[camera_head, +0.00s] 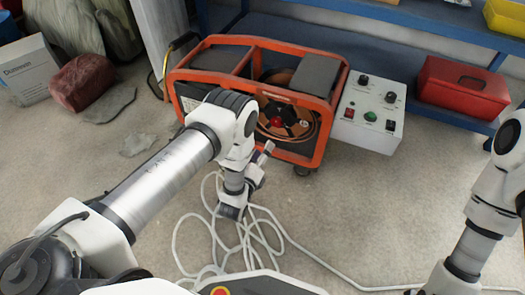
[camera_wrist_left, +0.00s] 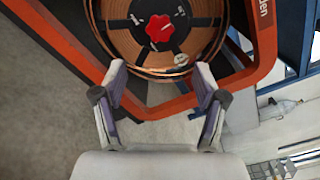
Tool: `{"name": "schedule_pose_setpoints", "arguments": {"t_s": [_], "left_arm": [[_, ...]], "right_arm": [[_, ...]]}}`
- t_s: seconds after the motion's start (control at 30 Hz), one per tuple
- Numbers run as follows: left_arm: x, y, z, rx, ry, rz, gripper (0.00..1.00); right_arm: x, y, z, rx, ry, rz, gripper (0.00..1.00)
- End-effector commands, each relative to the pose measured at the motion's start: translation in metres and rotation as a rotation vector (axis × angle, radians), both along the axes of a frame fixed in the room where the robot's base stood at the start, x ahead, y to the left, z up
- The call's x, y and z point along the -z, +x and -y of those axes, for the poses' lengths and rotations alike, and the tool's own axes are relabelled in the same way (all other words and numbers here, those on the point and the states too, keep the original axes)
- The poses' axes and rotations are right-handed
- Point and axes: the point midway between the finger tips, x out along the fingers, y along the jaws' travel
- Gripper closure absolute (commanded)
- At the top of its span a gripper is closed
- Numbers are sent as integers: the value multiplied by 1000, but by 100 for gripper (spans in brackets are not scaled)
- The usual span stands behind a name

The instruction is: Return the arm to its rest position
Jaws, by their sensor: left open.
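My left arm reaches in from the left in the head view, in front of an orange-framed machine (camera_head: 262,85). My left gripper (camera_wrist_left: 160,82) is open and empty in the left wrist view, with bare floor between its fingers. In the head view the left gripper (camera_head: 264,153) is small and partly hidden by my wrist. A copper-coloured reel (camera_wrist_left: 203,45) with a red knob (camera_wrist_left: 160,28) is beyond the fingertips, apart from them. My right arm shows at the right edge of the head view, but its gripper is not in view.
A grey control box (camera_head: 370,112) stands right of the machine. White cable (camera_head: 205,245) lies looped on the floor below my left wrist. A dark red bundle (camera_head: 82,80) and white sack (camera_head: 28,70) are at left.

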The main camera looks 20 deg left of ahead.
Motion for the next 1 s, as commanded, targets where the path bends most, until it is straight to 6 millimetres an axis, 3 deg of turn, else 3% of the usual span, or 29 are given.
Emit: {"name": "schedule_pose_setpoints", "arguments": {"t_s": [0.33,0.43,0.5,0.53,0.57,0.77,0.87,1.0], "left_arm": [[-6,3,0,0,0,7,28],[-28,14,-4,-7,1,36,28],[-58,21,-14,-23,4,49,28],[-74,19,-21,-34,8,28,28],[-77,11,-28,-43,-4,-35,28],[-41,-76,-49,-228,-531,-553,28],[-25,-137,-52,-440,-832,-775,28],[-9,-229,-50,-848,-1188,-987,28]], "right_arm": [[-2,0,0,0,0,0,60],[-9,0,0,0,0,0,60],[-20,0,0,0,0,0,60],[-27,0,0,0,0,0,60],[-31,0,0,0,0,0,60],[-45,0,0,0,0,0,60],[-48,0,0,0,0,0,60],[-49,0,0,0,0,0,60]]}}
